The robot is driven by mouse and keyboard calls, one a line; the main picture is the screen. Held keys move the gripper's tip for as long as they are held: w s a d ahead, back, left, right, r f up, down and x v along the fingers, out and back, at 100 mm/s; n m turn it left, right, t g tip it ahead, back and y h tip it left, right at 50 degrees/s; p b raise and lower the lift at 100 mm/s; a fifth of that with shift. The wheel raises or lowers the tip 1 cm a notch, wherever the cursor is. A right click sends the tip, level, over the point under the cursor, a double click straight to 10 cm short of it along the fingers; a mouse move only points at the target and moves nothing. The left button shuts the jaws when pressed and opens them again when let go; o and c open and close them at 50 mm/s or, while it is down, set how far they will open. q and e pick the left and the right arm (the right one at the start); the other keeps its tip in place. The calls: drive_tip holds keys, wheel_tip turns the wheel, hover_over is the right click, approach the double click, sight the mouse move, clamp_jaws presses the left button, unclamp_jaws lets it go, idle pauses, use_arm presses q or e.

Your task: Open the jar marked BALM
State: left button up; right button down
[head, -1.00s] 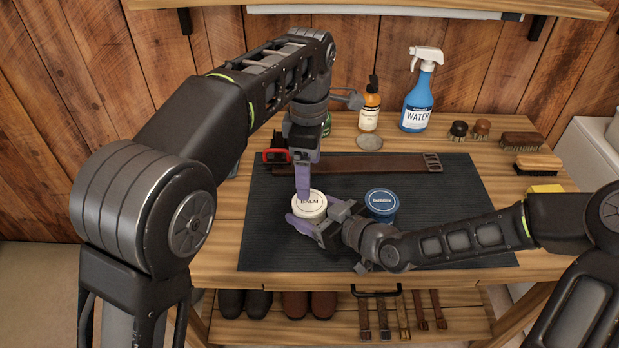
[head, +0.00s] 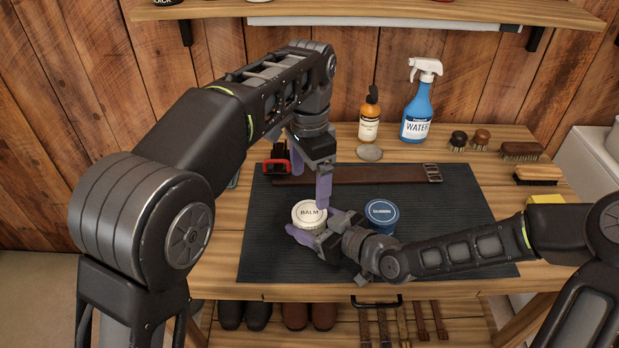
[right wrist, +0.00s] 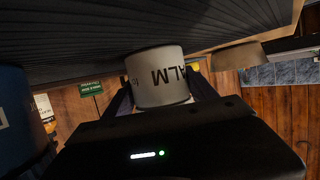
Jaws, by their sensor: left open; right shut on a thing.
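The white BALM jar (head: 309,211) stands upright on the dark mat (head: 275,255), with its lid on and the word BALM on top. My right gripper (head: 312,223) is shut around the jar's body, low down. In the right wrist view the jar's white side (right wrist: 160,78) shows upside-down lettering between the fingers; its lid end is partly hidden by my gripper. My left gripper (head: 310,186) is open and empty, pointing down above the lid. Its two purple fingers are apart, one behind the jar and one near its right edge, and I see no contact with the lid.
A blue jar (head: 381,214) stands close on the right of my right gripper. A brown leather strap (head: 370,174) lies across the back of the mat. Behind stand an amber bottle (head: 370,118) and a blue WATER spray bottle (head: 416,115). Brushes (head: 520,151) lie at the right.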

sight(309, 212)
use_arm(q)
drive_tip(key=m, duration=1.4)
drive_tip(key=shift+m, duration=0.3)
drive_tip(key=shift+f, duration=4)
drive_tip(key=c, duration=1.4)
drive_tip(key=o, duration=1.5)
drive_tip(key=shift+c, duration=0.2)
drive_tip(key=shift+r, duration=2.3)
